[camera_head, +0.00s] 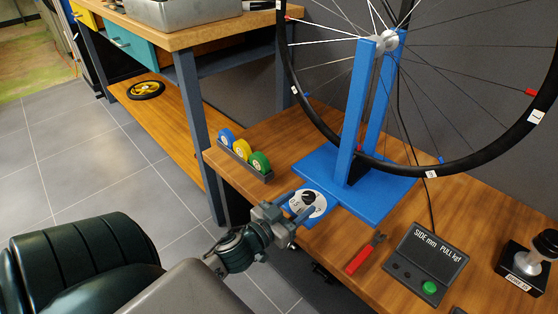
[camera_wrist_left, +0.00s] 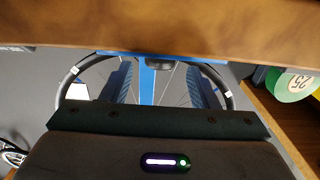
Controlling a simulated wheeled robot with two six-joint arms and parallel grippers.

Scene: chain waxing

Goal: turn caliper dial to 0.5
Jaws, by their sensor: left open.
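The caliper dial (camera_head: 318,203) is a white disc with dark marks and a black knob at its middle, on the front corner of the blue truing stand (camera_head: 358,185). Its exact setting is too small to read. My left gripper (camera_head: 300,206) is open at the dial's near left side, with its fingers reaching over the disc on either side of the knob. I cannot tell whether they touch the knob. In the left wrist view, the blue stand (camera_wrist_left: 147,85) shows beyond the gripper body, and a wooden band covers the top. My right gripper is not in view.
A bicycle wheel (camera_head: 432,174) stands in the truing stand. A rack of coloured rolls (camera_head: 245,162) is left of the dial. A red-handled tool (camera_head: 359,261), a gauge box with a green button (camera_head: 425,262) and a black device (camera_head: 528,270) are to the right on the wooden bench.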

